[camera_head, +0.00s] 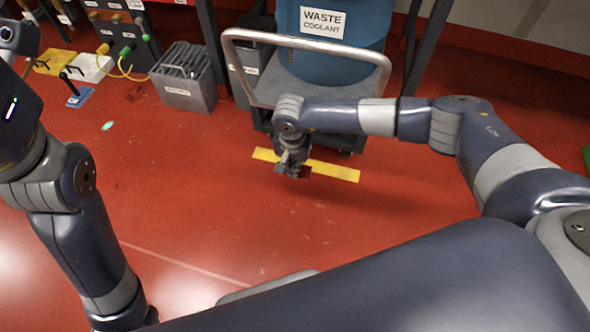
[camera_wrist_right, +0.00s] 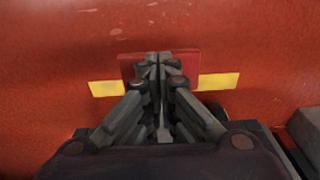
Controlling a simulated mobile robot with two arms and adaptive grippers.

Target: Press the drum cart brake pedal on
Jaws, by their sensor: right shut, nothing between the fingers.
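The drum cart (camera_head: 262,93) stands at the back centre with a grey deck and a bent tube handle. It carries a blue drum (camera_head: 345,60) labelled WASTE COOLANT. A dark red plate, the brake pedal (camera_head: 306,172), shows low in front of the cart, partly behind my right gripper (camera_head: 291,172). In the right wrist view, the red pedal (camera_wrist_right: 187,62) lies beyond the tips of my right gripper (camera_wrist_right: 160,58), which is shut and empty. The fingertips overlap the pedal; I cannot tell whether they touch it. My left arm shows at the left, but its gripper is out of view.
A yellow strip (camera_head: 335,171) lies on the red floor under the pedal area; it also shows in the right wrist view (camera_wrist_right: 218,81). A grey bin (camera_head: 185,85) stands left of the cart. Dark rack posts flank the cart. The floor in front is clear.

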